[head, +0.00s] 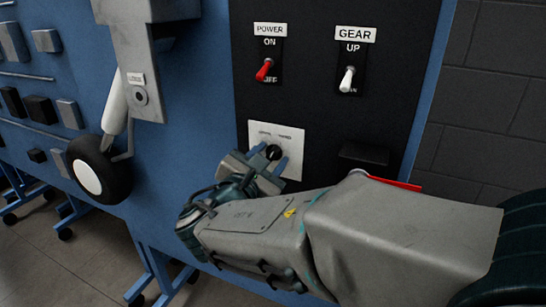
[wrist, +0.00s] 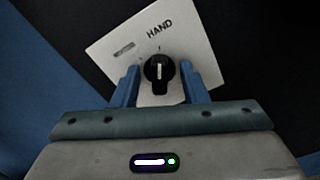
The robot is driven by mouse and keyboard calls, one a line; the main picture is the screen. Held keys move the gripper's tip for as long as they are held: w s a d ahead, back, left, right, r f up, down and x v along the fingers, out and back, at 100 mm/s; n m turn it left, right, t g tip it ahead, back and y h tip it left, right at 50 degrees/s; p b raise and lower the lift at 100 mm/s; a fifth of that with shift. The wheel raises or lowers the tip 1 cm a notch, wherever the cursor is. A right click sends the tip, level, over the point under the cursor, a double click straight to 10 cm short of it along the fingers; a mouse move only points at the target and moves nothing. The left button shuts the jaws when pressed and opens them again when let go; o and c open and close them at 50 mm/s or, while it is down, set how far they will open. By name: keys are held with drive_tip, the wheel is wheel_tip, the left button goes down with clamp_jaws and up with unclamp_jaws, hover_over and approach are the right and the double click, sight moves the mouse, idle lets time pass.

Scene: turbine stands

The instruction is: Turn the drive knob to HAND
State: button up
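The drive knob (head: 273,152) is a small black knob on a white plate (head: 293,134) low on the black panel. In the wrist view the knob (wrist: 158,70) shows a white line standing upright in the picture, pointing towards the word HAND (wrist: 159,31). The plate sits tilted in that view. A second, smaller label (wrist: 124,49) left of HAND is too blurred to read. My gripper (head: 268,161) is at the plate, its blue fingers (wrist: 159,84) on either side of the knob. A gap shows between each finger and the knob. My gripper hides the plate's lower part.
Above the plate are a red POWER switch (head: 264,70) and a white GEAR switch (head: 346,79). A black ledge (head: 364,154) sits right of the plate. A landing gear leg with a wheel (head: 98,170) stands out on the left of the blue panel.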

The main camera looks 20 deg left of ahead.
sight(269, 158)
drive_tip(key=shift+o, duration=0.8)
drive_tip(key=shift+s+a, duration=0.2)
drive_tip(key=shift+s, duration=2.3)
